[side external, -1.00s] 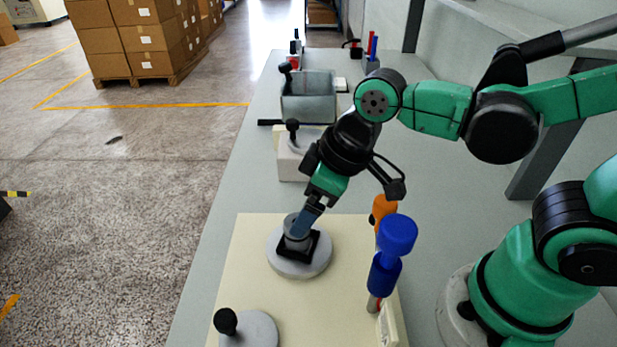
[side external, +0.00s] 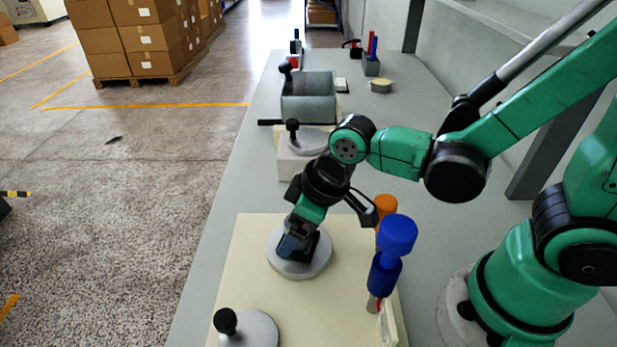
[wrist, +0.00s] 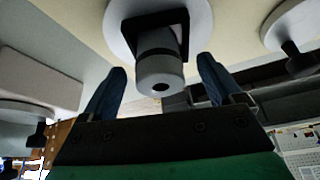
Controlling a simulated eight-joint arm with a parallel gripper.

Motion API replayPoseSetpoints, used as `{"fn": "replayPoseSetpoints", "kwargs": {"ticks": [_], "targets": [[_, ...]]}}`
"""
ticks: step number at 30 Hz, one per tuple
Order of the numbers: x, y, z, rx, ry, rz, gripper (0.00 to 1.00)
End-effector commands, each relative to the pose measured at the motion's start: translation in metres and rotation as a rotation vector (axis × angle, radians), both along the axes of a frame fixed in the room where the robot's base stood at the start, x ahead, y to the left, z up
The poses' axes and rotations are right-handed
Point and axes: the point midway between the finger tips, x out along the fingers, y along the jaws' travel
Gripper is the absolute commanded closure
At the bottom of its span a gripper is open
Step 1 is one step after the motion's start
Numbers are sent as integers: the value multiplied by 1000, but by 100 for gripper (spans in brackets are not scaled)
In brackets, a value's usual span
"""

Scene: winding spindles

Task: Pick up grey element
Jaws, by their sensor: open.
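The grey element (wrist: 160,72) is a short cylinder with a hole in its end. The same base (side external: 285,268) shows in the side view on the cream board, where my gripper hides the cylinder. My gripper (wrist: 162,66) is open, its two blue fingers on either side of the element with gaps visible in the wrist view. In the side view, my gripper (side external: 291,243) is low over the base.
Another round base with a black knob (side external: 226,321) is at the front left of the cream board (side external: 245,285). A white block (side external: 292,166) and grey bin (side external: 308,108) stand behind.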

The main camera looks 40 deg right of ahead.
Motion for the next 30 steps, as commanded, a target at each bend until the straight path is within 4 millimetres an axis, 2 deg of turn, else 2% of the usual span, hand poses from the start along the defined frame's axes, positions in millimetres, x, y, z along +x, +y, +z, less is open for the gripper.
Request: {"fn": "replayPoseSetpoints", "kwargs": {"ticks": [2, 5, 9, 11, 12, 23, 30], "targets": [[0, 0, 0, 0, 0, 0, 14], [0, 0, 0, 0, 0, 0, 40], [0, 0, 0, 0, 0, 0, 80], [0, 0, 0, 0, 0, 0, 97], [0, 0, 0, 0, 0, 0, 100], [0, 0, 3, -1, 0, 0, 100], [1, 0, 18, 0, -1, 0, 100]]}}
